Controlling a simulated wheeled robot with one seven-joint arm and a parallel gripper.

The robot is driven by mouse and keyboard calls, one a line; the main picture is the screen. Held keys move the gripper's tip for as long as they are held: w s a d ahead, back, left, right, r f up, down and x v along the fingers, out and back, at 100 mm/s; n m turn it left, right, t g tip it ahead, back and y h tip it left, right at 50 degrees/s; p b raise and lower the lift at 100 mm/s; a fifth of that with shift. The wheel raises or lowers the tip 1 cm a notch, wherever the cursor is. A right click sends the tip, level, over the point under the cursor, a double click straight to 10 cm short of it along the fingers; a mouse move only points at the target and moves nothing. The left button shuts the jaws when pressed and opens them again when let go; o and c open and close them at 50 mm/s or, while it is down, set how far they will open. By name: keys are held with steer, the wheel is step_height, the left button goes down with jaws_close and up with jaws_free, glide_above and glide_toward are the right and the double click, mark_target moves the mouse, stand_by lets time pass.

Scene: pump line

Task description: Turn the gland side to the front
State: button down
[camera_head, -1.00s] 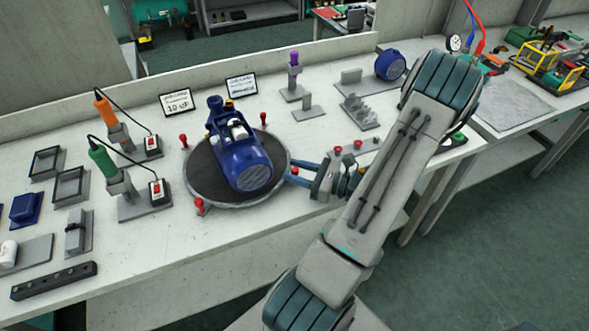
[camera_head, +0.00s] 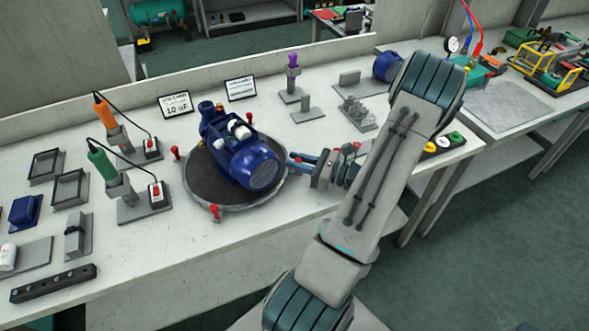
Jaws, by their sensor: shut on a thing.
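A blue pump (camera_head: 238,150) lies on a round dark turntable (camera_head: 210,181) with a light rim. Its grilled round end faces front-right, and its narrower flanged end points back-left. White parts show on its top. Red pegs stand around the rim, one at the front (camera_head: 215,211) and one at the left (camera_head: 174,153). My gripper (camera_head: 293,159) reaches in from the right and is shut at the turntable's right edge, on a rim peg that its fingers mostly hide. I cannot make out the gland side clearly.
Orange (camera_head: 104,108) and green (camera_head: 101,158) handled tools stand in holders on the left. Two sign cards (camera_head: 176,106) stand behind the turntable. A purple-topped tool (camera_head: 292,72) and a blue motor (camera_head: 387,66) are at the back right. The bench front is clear.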

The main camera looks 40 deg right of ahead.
steer(key=shift+w+d, duration=0.1)
steer(key=shift+d, duration=0.1)
steer(key=c, duration=1.4)
jaws_free()
steer(key=shift+o, duration=0.2)
steer(key=b+v, duration=0.1)
steer(key=v, duration=1.2)
steer(key=shift+s+d+b, duration=0.2)
steer(key=shift+s+b, duration=0.15)
steer(key=shift+b, duration=0.05)
